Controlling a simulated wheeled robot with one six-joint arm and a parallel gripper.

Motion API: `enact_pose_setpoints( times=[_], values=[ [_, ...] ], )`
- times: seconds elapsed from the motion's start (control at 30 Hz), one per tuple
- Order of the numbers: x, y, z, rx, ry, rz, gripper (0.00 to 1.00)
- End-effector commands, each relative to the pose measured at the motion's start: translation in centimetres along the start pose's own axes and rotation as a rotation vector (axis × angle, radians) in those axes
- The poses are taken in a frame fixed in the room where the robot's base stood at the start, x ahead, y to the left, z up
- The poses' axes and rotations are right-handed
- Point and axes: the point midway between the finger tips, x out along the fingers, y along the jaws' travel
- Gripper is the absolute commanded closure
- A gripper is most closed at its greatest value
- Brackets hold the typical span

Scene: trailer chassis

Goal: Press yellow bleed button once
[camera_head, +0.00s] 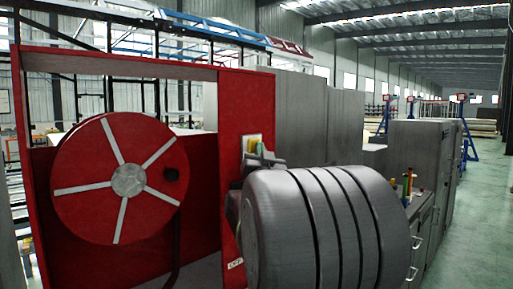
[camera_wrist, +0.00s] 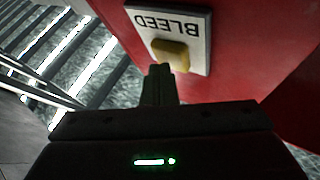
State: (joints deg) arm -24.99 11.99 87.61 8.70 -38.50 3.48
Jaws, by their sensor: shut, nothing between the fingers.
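The yellow bleed button (camera_wrist: 170,56) sticks out from a white plate (camera_wrist: 196,22) marked BLEED, which appears upside down in the wrist view. The plate is fixed to a red panel (camera_wrist: 255,60). In the head view the plate and button show small and pale on the red upright (camera_head: 252,142). My gripper (camera_wrist: 160,70) is shut and empty. Its dark fingertips lie just at the lower edge of the button in the wrist view and cover a little of it. I cannot tell whether they touch it. Whether the button is pushed in is also unclear.
A red reel with white spokes (camera_head: 118,180) stands left of the red upright. Grey cabinets (camera_head: 405,150) line the right, beside an open floor aisle (camera_head: 480,215). In the wrist view, metal rails (camera_wrist: 35,85) lie to the left of the panel.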

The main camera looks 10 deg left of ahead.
Motion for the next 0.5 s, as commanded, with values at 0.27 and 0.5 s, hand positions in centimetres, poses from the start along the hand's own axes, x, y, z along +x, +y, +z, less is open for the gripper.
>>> enact_pose_setpoints(
  times=[0.27,0.5],
  values=[
    [0.07,-0.07,0.08,0.0,-0.001,-0.001,1.0],
    [-0.36,0.23,-0.06,0.001,0.001,0.0,1.0]
  ],
)
